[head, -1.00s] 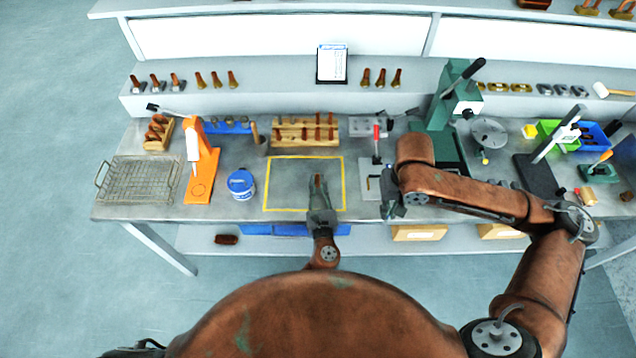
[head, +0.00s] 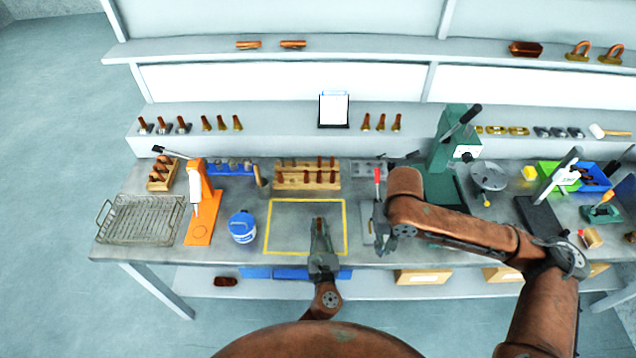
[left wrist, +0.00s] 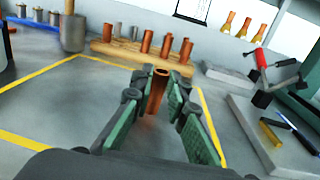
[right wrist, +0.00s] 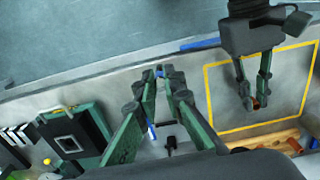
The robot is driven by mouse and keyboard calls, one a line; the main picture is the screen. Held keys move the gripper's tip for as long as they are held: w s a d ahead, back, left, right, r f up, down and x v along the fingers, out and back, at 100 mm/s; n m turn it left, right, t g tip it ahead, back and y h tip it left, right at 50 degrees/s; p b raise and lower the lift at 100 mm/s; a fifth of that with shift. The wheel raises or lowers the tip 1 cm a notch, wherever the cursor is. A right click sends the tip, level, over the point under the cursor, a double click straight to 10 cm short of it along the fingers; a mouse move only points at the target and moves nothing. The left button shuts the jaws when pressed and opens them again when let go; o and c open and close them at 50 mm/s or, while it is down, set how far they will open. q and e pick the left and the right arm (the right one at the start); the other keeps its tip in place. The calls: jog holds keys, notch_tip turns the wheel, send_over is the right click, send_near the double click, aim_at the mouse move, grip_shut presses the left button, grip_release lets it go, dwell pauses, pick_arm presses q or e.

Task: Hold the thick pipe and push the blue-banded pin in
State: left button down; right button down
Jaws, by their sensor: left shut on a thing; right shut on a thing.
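My left gripper (head: 318,224) is shut on the thick copper pipe (left wrist: 157,92), over the yellow-outlined area of the bench. The pipe stands nearly upright, its open end up in the left wrist view. My left gripper and the pipe also show at the right of the right wrist view (right wrist: 256,100). My right gripper (head: 381,245) is to the right of the yellow outline, near the bench's front edge. In the right wrist view its fingertips (right wrist: 160,74) close on a small thing with a bit of blue, probably the blue-banded pin; most of it is hidden. The two grippers are apart.
A wooden block (head: 307,177) with several copper pieces stands behind the yellow outline (head: 268,225). A blue-and-white tub (head: 242,227), an orange stand (head: 201,222) and a wire basket (head: 140,220) are to the left. A green press (head: 446,150) stands behind my right arm.

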pick_arm(q)
jog(key=shift+w, duration=0.1)
jog(key=shift+a, duration=0.1)
pick_arm(e)
jog(key=w+a+r+m, duration=0.1)
jog(key=w+a+r, duration=0.2)
jog(key=w+a, duration=1.35)
jog(key=shift+m, duration=0.3)
jog(key=f, duration=0.6)
jog(key=a+f, duration=0.1)
jog(key=f, duration=0.3)
jog(key=shift+w+f, duration=0.1)
jog(key=shift+w, duration=0.05)
jog(key=shift+f, duration=0.1)
jog(key=c, duration=2.5)
grip_release()
jog(key=shift+f, duration=0.1)
jog(key=o, duration=0.5)
jog(key=shift+c, duration=0.2)
